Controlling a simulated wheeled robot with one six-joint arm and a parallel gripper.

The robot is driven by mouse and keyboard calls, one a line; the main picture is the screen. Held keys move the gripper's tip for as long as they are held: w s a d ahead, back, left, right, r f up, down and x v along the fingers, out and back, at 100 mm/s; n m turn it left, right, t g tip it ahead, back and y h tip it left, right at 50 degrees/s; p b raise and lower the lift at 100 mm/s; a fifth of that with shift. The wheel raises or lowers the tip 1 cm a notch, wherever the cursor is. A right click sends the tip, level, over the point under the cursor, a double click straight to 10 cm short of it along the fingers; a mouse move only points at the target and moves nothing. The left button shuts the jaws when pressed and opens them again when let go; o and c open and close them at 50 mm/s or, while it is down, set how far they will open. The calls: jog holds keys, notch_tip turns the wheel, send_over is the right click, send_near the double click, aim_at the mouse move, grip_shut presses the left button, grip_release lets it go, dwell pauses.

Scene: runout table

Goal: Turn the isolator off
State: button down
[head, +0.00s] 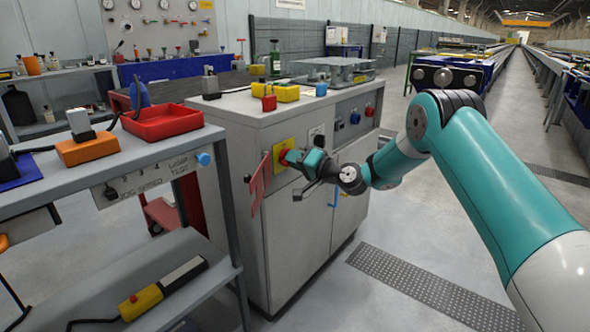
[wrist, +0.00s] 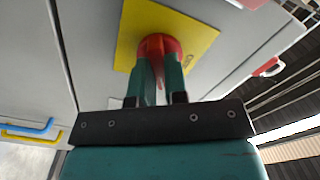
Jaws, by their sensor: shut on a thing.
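The isolator is a red rotary handle (wrist: 158,45) on a yellow square plate (wrist: 191,33), fixed to the front of a grey cabinet. In the head view the yellow plate (head: 277,147) shows on the cabinet's upper front, and the red handle (head: 284,157) is partly covered by my gripper (head: 296,158). In the wrist view my gripper (wrist: 160,88) reaches straight to the plate, its two fingers closed on either side of the red handle. The handle's exact turn angle is hard to read behind the fingers.
A red flap (head: 259,183) sticks out at the cabinet's left corner, near my gripper. A shelf bench with a red tray (head: 162,122) stands at the left. The floor on the right is clear.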

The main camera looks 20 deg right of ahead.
jog(key=n+b, duration=1.1)
jog(key=b, duration=0.2)
jog(key=shift+f, duration=0.15)
jog(key=shift+d+n+b, duration=0.1)
jog(key=shift+n+b, duration=0.2)
jog(key=c, duration=1.1)
grip_release()
jog(key=shift+c, duration=0.2)
jog(key=p+v, duration=0.1)
jog(key=v, duration=1.6)
jog(key=shift+s, duration=0.15)
jog(key=shift+d, duration=0.1)
